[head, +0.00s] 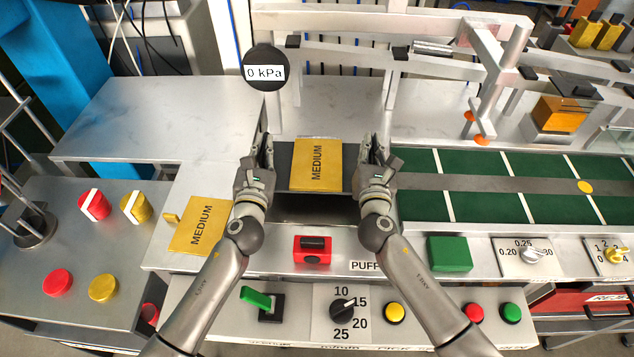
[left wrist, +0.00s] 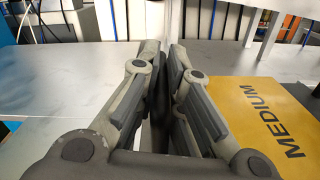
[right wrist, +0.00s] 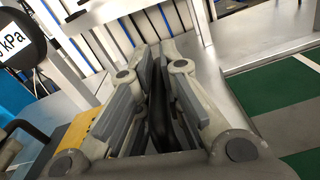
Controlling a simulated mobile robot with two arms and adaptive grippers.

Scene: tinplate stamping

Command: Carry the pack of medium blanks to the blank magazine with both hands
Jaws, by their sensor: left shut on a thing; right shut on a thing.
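The pack of medium blanks (head: 317,165), with a yellow top marked MEDIUM, is between my two grippers in the middle of the head view. Its yellow top also shows at the right of the left wrist view (left wrist: 265,115) and the lower left of the right wrist view (right wrist: 75,130). My left gripper (head: 262,148) is shut at its left side and my right gripper (head: 374,150) at its right side. A dark thin part shows between the fingers in both wrist views; the exact contact is hidden. I cannot tell which part is the blank magazine.
A second yellow MEDIUM plate (head: 200,225) lies at the left. A round 0 kPa gauge (head: 266,68) stands behind my left gripper. A green conveyor (head: 540,172) runs to the right. A red block (head: 312,250) and a control panel are in front. The metal table (head: 150,120) back left is clear.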

